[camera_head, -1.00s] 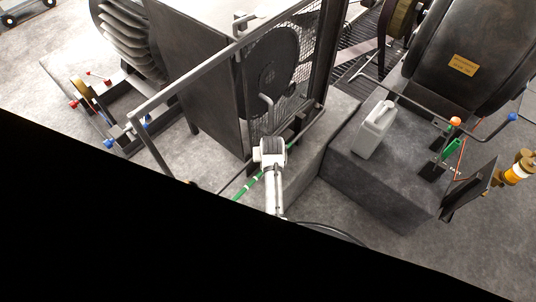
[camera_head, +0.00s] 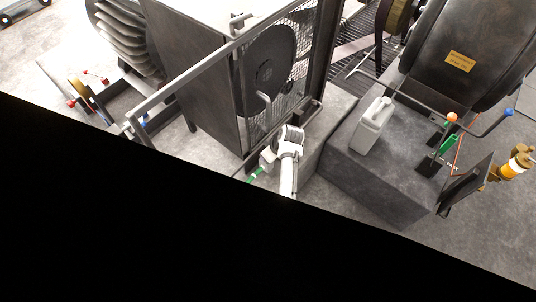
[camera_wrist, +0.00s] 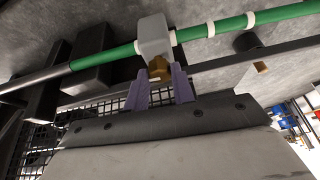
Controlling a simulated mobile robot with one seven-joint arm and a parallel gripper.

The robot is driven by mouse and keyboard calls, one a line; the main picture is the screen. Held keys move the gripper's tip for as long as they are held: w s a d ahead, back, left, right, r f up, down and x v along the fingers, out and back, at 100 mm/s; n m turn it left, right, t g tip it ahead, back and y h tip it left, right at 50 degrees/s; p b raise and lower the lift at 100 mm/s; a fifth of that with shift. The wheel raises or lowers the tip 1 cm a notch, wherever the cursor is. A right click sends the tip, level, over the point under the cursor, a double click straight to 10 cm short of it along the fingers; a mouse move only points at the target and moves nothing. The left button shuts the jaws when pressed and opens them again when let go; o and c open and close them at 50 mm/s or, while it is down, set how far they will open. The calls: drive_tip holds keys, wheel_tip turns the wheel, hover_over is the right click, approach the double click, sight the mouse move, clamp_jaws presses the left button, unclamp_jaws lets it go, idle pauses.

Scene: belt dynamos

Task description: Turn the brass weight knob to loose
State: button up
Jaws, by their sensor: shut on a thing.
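The brass weight knob (camera_wrist: 159,69) sticks out of a light grey block-shaped weight (camera_wrist: 154,37) in the wrist view. The weight sits around a green rod (camera_wrist: 105,58) with white marks, which runs across the picture. My gripper (camera_wrist: 160,73) has its two purple fingers on either side of the knob and is shut on it. The knob's turned position cannot be read. In the head view, part of the green rod (camera_head: 256,174) shows beside my white arm. The knob and fingertips cannot be made out there.
A dark bar runs alongside the rod, and a mesh guard (camera_wrist: 38,140) lies behind it. In the head view, a dark cabinet (camera_head: 195,75) stands close behind my arm. A grey plinth (camera_head: 365,180) with a pale canister (camera_head: 372,126) is to the right.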

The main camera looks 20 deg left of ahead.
drive_tip(key=shift+n, duration=0.3)
drive_tip(key=o, duration=1)
drive_tip(key=b+v, duration=0.1)
drive_tip(key=v, duration=1.2)
drive_tip(key=shift+d+r, duration=0.15)
drive_tip(key=shift+r, duration=0.2)
